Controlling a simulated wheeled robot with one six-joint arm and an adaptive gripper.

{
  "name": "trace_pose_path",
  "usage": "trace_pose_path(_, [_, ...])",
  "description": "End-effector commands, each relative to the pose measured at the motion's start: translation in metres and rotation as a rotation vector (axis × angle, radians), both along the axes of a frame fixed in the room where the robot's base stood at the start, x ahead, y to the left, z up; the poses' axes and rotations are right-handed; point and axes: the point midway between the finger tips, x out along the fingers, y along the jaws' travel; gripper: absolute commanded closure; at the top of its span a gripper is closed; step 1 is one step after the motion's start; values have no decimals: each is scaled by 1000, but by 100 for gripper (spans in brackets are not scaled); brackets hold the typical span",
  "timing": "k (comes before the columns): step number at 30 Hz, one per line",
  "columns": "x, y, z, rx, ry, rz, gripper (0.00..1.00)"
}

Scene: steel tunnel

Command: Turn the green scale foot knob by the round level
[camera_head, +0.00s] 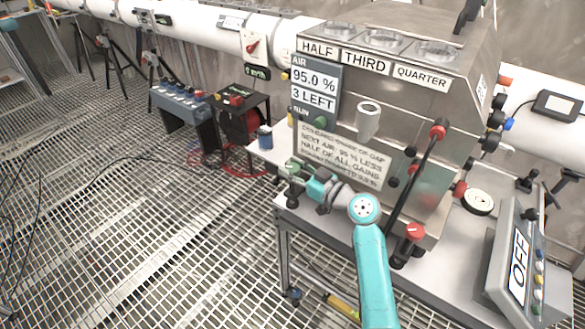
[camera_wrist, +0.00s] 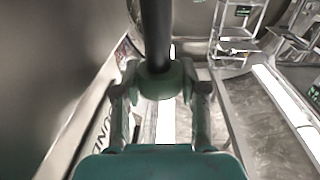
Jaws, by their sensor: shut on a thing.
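The green foot knob (camera_wrist: 160,80) is in the middle of the wrist view, around the lower end of a dark upright post (camera_wrist: 155,30). My gripper (camera_wrist: 160,92) has one finger on each side of the knob and is shut on it. In the head view, my gripper (camera_head: 292,178) is at the left front corner of the steel machine, near the bench edge. The knob is small and hard to make out there among the fingers. I cannot pick out the round level for sure in either view.
The steel machine (camera_head: 440,115) with its sign (camera_head: 342,158) stands close behind my gripper. A black lever (camera_head: 415,180) with red ends is right of my wrist. An OFF console (camera_head: 520,265) is at the bench's right.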

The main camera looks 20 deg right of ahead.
Motion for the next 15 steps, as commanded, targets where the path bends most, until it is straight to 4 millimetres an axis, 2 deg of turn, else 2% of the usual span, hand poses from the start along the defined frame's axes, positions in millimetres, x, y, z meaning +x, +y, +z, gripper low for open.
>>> trace_pose_path(15, [0,0,-1,-1,2,33,93])
